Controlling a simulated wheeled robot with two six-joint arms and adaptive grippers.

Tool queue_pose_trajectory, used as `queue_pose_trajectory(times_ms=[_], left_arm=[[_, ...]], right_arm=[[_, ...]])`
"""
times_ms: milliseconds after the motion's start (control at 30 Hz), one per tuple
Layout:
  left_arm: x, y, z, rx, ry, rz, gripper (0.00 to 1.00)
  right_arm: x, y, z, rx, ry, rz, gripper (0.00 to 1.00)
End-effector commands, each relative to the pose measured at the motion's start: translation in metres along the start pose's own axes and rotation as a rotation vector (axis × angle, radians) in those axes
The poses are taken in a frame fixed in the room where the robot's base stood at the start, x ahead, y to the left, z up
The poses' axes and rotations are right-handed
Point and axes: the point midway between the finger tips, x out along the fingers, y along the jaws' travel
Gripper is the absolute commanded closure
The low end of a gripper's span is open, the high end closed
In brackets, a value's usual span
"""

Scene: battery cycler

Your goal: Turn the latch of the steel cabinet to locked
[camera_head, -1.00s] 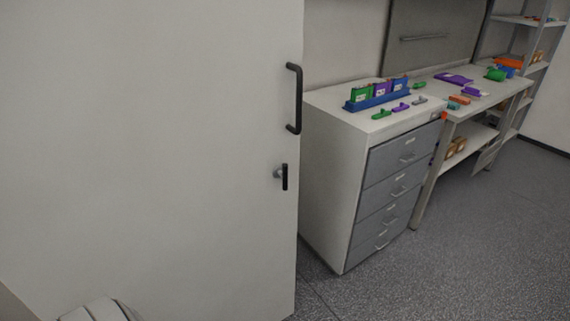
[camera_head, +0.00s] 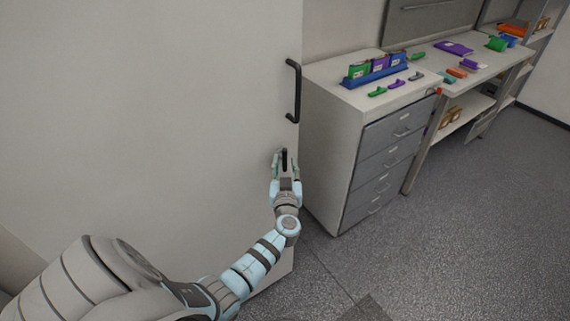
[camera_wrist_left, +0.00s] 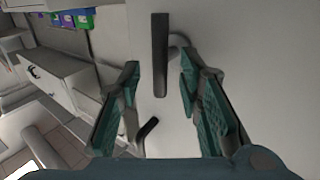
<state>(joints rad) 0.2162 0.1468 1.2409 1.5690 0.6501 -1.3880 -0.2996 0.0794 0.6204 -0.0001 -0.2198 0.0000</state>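The steel cabinet (camera_head: 150,110) is a large pale door face filling the left of the head view. Its latch (camera_head: 284,158) is a small black bar, upright, low near the door's right edge. In the left wrist view the latch (camera_wrist_left: 160,55) also stands upright, with a grey round hub behind it. My left gripper (camera_head: 286,167) is at the latch. In the wrist view its two teal fingers (camera_wrist_left: 160,68) are spread, one on each side of the bar, with gaps visible. The gripper partly hides the latch in the head view. My right gripper is not in view.
A black pull handle (camera_head: 293,92) is fixed to the door above the latch. A drawer unit (camera_head: 333,145) stands close to the door's right edge, with a blue battery rack (camera_head: 374,78) on top. A workbench (camera_head: 480,68) stands behind. The floor at right is clear.

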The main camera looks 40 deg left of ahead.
Motion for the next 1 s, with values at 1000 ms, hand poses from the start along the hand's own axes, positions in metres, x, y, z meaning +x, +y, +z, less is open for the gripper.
queue_pose_trajectory(times_ms=[1000], left_arm=[[0.019, 0.002, 0.002, -0.019, 0.012, 0.006, 1.0]], right_arm=[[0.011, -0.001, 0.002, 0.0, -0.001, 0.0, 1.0]])
